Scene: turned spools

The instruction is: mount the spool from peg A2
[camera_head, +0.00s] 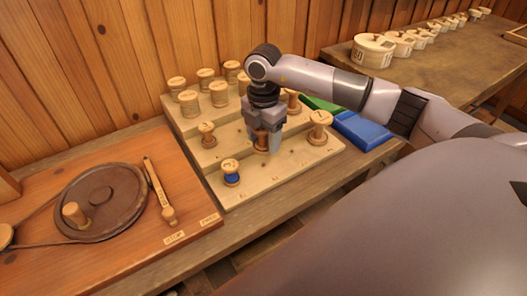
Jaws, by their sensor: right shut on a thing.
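My right gripper (267,142) points down over the stepped wooden peg rack (240,197). It is shut on a wooden spool (261,139) at the middle of the rack, largely hidden by the fingers. Whether the spool still sits on a peg I cannot tell. A spool wound with blue (231,172) stands at the front left of the rack. A plain spool (207,133) stands behind it and a larger one (319,126) stands at the right. The peg labels are too small to read. My left gripper is not in view.
Several thick spools (189,103) stand on the upper steps. A winder board (120,240) with a dark wheel (105,205) and a lever (160,190) lies at left. Blue (362,130) and green (318,104) blocks lie right of the rack. Numbered drums (373,50) line the back table.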

